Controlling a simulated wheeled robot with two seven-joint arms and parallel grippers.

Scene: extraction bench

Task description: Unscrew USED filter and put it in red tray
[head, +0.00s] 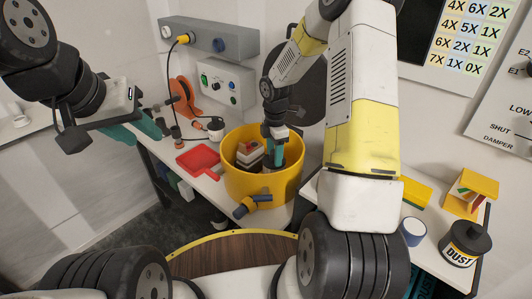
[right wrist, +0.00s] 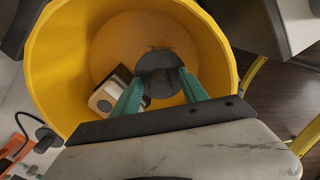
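A yellow drum (head: 235,187) stands open at the bench's front; its wall also fills the right wrist view (right wrist: 50,60). A dark round knob-like part (right wrist: 160,72) sits inside it, and I cannot tell whether it belongs to the used filter. My right gripper (head: 275,160) reaches into the drum, its teal fingers (right wrist: 160,88) on both sides of that part; whether they grip it is unclear. A pale block with dark and red parts (head: 248,154) lies in the drum beside them. The red tray (head: 198,160) looks empty, left of the drum. My left gripper (head: 140,127) is open and empty, left of the tray.

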